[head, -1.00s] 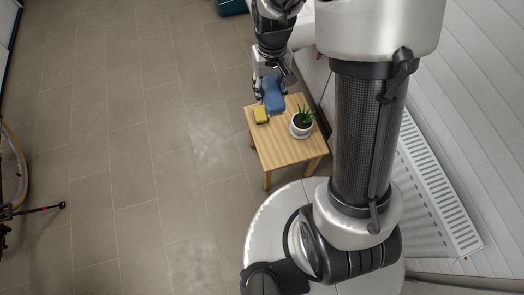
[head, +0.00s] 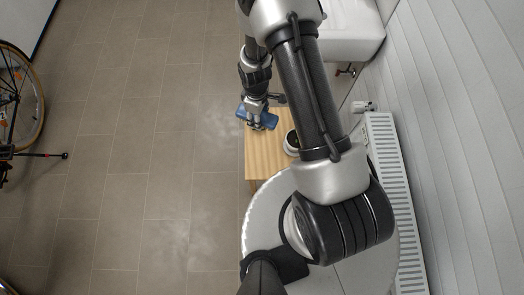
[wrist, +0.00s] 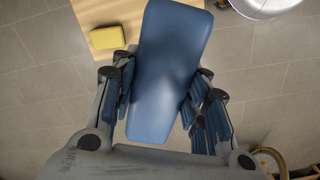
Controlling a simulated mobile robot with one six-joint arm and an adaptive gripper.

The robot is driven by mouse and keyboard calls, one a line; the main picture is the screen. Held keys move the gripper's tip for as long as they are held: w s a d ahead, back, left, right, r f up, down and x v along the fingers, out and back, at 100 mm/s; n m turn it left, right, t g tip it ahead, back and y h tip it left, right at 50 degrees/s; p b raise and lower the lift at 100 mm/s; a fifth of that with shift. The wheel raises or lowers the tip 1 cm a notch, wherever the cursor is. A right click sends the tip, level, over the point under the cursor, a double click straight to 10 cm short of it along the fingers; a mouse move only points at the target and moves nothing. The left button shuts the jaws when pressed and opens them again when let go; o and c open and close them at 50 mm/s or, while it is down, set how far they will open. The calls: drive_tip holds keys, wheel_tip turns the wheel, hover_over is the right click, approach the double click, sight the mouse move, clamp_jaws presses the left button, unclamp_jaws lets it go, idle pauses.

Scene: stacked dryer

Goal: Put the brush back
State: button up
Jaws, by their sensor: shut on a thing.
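The blue brush (head: 262,117) is in my gripper, over the far part of the small wooden table in the head view. In the wrist view the brush (wrist: 168,65) is a broad, smooth blue block that narrows toward the gripper. My gripper (wrist: 161,95) has its fingers on both sides of it. No bristles show. The wooden table (head: 265,160) lies beneath and its edge also shows in the wrist view. I cannot tell whether the brush touches the table.
A yellow sponge (wrist: 106,38) lies on the table in the wrist view. A white radiator (head: 385,150) runs along the right wall. The tiled floor at left is clear up to a bicycle (head: 18,95).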

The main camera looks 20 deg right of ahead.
drive_tip(key=s+f+n, duration=0.4)
drive_tip(key=f+n, duration=0.1)
drive_tip(key=f, duration=0.6)
drive_tip(key=b, duration=0.5)
hover_over(261, 160)
wheel_tip(261, 160, down, 14)
drive_tip(key=shift+f, duration=0.2)
drive_tip(key=shift+w+f+b, duration=0.1)
drive_tip(key=shift+f+b, duration=0.75)
drive_tip(key=shift+f, duration=1.65)
drive_tip(key=shift+f, duration=0.15)
drive_tip(key=o, duration=1)
